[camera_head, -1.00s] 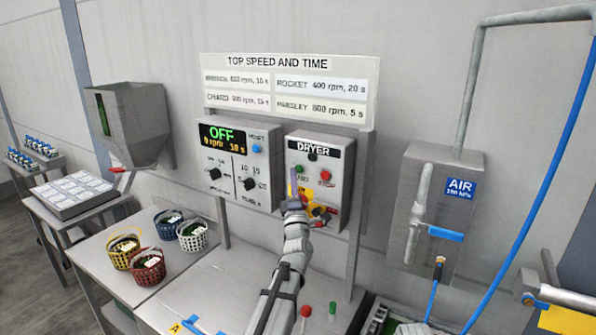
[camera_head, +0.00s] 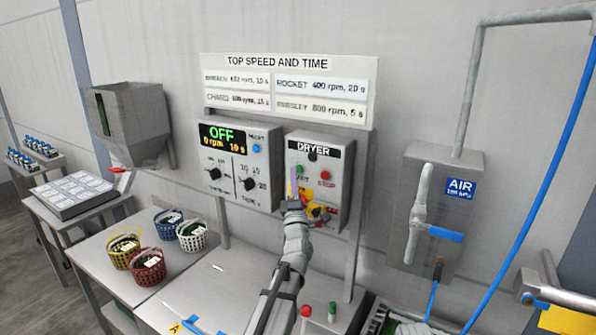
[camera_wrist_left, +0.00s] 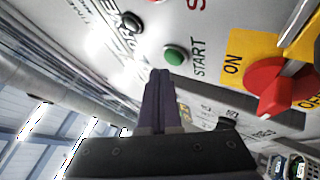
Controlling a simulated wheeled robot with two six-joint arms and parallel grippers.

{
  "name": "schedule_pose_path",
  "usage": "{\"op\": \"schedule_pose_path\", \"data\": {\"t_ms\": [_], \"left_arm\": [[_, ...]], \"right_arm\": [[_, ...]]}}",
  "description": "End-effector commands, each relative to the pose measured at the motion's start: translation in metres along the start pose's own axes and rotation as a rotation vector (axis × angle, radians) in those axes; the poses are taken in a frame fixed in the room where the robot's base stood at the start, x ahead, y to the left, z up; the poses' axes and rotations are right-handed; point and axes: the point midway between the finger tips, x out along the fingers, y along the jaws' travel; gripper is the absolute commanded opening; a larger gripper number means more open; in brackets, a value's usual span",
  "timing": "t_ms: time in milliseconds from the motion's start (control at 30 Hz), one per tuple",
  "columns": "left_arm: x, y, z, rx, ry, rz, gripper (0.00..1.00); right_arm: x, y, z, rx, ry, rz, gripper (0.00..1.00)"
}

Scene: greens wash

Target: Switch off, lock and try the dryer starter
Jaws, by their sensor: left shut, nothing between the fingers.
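The dryer starter (camera_head: 337,160) is a grey wall box with a DRYER label, a green START button, a red STOP button (camera_head: 325,175) and a red rotary switch on a yellow ON/OFF plate. My left gripper (camera_head: 293,180) is in front of its left side, shut and empty. In the left wrist view the fingertips (camera_wrist_left: 159,76) point at the green START button (camera_wrist_left: 174,55); I cannot tell if they touch it. The red switch handle (camera_wrist_left: 270,88) is to their right, with a grey metal bar at the frame edge. The gripper partly hides the switch in the head view. My right gripper is not in view.
A control box (camera_head: 233,158) left of the starter reads OFF, 0 rpm. Several baskets stand on the steel table (camera_head: 225,290). An air valve with a blue handle (camera_head: 446,234) is on the right. A red-topped post (camera_head: 305,311) and a green-topped post (camera_head: 332,308) stand below.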

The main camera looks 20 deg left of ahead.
Motion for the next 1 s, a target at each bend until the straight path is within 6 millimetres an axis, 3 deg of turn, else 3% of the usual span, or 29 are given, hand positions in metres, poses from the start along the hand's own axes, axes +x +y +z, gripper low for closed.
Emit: {"op": "schedule_pose_path", "data": {"t_ms": [1000], "left_arm": [[0.0064, -0.0043, 0.0047, 0.0, 0.0, 0.0, 0.0]], "right_arm": [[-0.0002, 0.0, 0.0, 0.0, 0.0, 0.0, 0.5]]}}
